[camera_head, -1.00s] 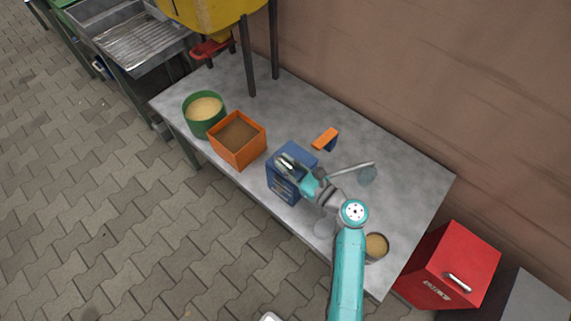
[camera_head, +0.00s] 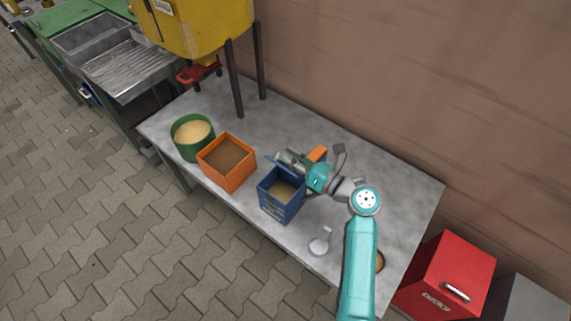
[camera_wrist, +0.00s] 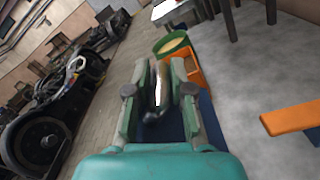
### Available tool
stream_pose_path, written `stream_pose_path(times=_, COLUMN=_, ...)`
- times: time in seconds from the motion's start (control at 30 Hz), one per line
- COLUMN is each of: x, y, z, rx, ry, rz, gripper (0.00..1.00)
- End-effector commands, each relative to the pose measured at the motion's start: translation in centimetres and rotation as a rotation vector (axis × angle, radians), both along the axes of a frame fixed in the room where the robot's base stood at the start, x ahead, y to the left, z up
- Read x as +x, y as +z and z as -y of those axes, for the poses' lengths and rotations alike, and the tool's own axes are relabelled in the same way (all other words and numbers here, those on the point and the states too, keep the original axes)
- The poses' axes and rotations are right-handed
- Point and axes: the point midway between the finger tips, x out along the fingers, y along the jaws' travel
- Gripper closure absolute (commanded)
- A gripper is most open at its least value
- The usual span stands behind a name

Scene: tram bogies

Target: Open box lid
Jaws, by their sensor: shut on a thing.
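The blue box (camera_head: 282,198) stands on the grey table.
An orange box (camera_head: 228,163) and a green round tub (camera_head: 192,138) stand left of the blue box. An orange-and-blue item (camera_head: 317,154) lies behind my gripper. A clear scoop-like item (camera_head: 320,243) lies in front. A red box (camera_head: 447,277) is beyond the table's right end.

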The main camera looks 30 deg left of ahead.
Motion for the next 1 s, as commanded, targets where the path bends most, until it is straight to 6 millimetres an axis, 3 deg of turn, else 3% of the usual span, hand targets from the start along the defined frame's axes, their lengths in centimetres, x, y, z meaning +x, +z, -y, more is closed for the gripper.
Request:
stream_pose_path(times=0.4, x=2.6, y=-0.3, z=0.6, rx=-0.009, ry=-0.011, rz=-0.001, gripper=1.00)
stream_pose_path(times=1.0, x=2.9, y=-0.8, z=0.7, rx=-0.014, ry=-0.012, rz=-0.005, gripper=1.00)
